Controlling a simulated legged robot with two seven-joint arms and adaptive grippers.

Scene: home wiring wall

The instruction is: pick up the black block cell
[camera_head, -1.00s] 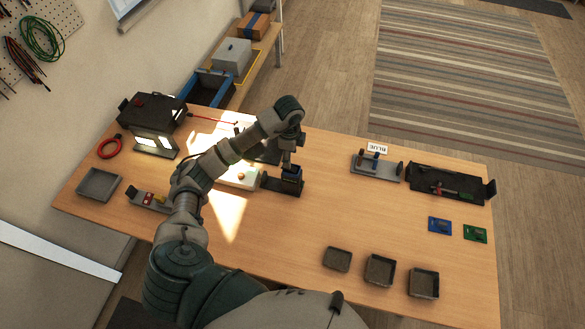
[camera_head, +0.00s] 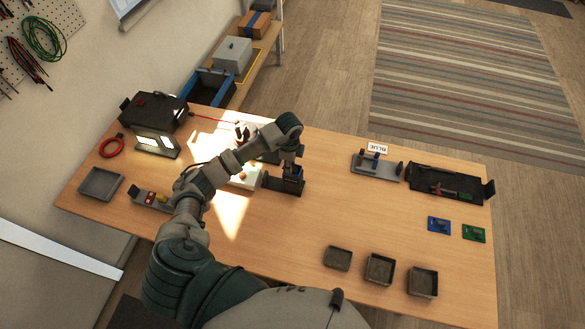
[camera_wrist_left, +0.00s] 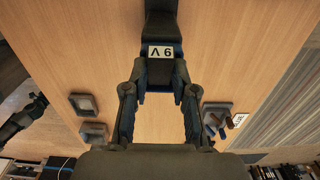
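The black block cell (camera_head: 293,174), dark with a bluish top, stands at the right end of a dark holder (camera_head: 270,183) near the middle of the table. In the left wrist view the cell shows a white "9 V" label (camera_wrist_left: 160,52). My left gripper (camera_head: 293,160) points down just over the cell. In the left wrist view its two fingers (camera_wrist_left: 160,82) are spread, with their tips at either side of the cell. I cannot tell whether they touch it. My right gripper is not in view.
A dark lamp-like box (camera_head: 153,112) and a grey tray (camera_head: 100,184) are at the left. Three small trays (camera_head: 379,270) line the front right. A stand with a "BLUE" sign (camera_head: 377,166) and a black tray (camera_head: 445,181) are at the back right. The table's centre right is clear.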

